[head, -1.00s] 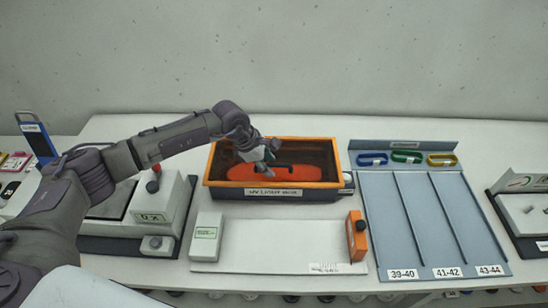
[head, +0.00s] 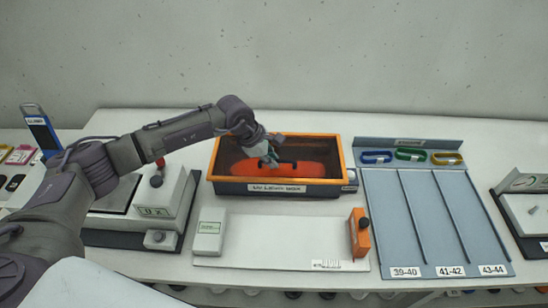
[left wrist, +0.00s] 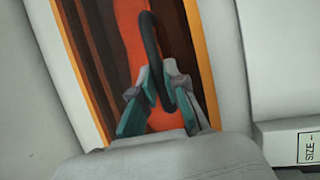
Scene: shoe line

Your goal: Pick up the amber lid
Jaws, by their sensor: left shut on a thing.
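The amber lid (head: 232,151) is a see-through, brownish-amber pane on the orange-rimmed UV light box (head: 225,187). A long orange shape shows through it. A black bar handle (head: 287,163) crosses its middle, and this handle also shows as a dark loop in the left wrist view (left wrist: 150,45). My left gripper (head: 270,160) is over the lid with its fingers closed around the handle; the grey and teal fingers show in the left wrist view (left wrist: 157,88). The lid looks level on the box; I cannot tell any gap beneath it. My right gripper is not in view.
A white mat (head: 280,255) with a pale device (head: 209,234) and an orange block (head: 359,234) lies in front. A blue-grey laned rack (head: 432,210) with coloured loops stands right. A scale-like machine (head: 155,212) stands left, beneath my arm. The wall is behind.

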